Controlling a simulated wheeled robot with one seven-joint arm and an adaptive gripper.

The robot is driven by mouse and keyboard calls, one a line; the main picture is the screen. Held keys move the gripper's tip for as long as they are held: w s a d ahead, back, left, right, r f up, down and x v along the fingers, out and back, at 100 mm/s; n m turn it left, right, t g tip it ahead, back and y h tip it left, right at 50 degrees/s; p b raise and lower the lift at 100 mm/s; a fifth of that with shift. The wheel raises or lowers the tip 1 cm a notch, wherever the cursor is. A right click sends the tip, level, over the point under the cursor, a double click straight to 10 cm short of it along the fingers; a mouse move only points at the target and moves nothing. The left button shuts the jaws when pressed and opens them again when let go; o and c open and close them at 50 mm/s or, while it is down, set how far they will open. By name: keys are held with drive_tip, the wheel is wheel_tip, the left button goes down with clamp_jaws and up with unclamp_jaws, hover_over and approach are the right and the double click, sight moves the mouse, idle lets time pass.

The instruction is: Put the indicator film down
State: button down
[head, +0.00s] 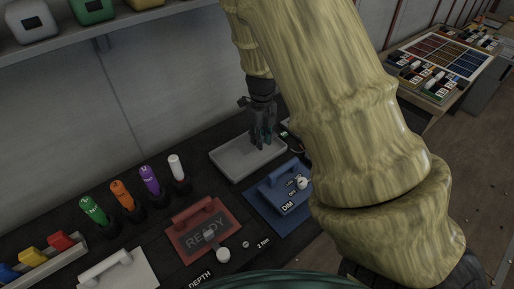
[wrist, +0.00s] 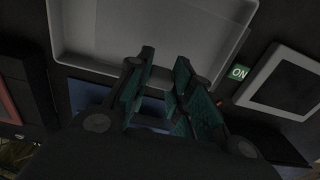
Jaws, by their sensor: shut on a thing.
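My gripper (head: 262,140) is over the pale grey tray (head: 226,166), pointing down, with its fingers near the tray's far right part. In the wrist view my gripper's teal-padded fingers (wrist: 165,65) reach towards the tray (wrist: 70,42), whose visible floor looks empty. How high the fingertips are above the tray floor is hard to tell.
A blue block with a handle (head: 270,197) stands just in front of the tray. A red READY block (head: 196,239) is nearer left. A framed dark panel (wrist: 287,82) and green ON label (wrist: 241,73) lie right of the tray.

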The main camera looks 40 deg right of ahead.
sight(261, 156)
drive_tip(key=shift+d+f, duration=0.1)
drive_tip(key=shift+f, duration=0.75)
drive_tip(key=shift+s+f, duration=0.15)
drive_tip(key=shift+f, duration=0.2)
wheel_tip(261, 156, down, 2)
drive_tip(key=shift+f, duration=0.1)
drive_tip(key=shift+f+p, duration=0.3)
drive_tip(key=shift+f, duration=0.15)
drive_tip(key=shift+r, duration=0.1)
drive_tip(key=c, duration=1.3)
unclamp_jaws()
drive_tip(key=shift+f, duration=0.2)
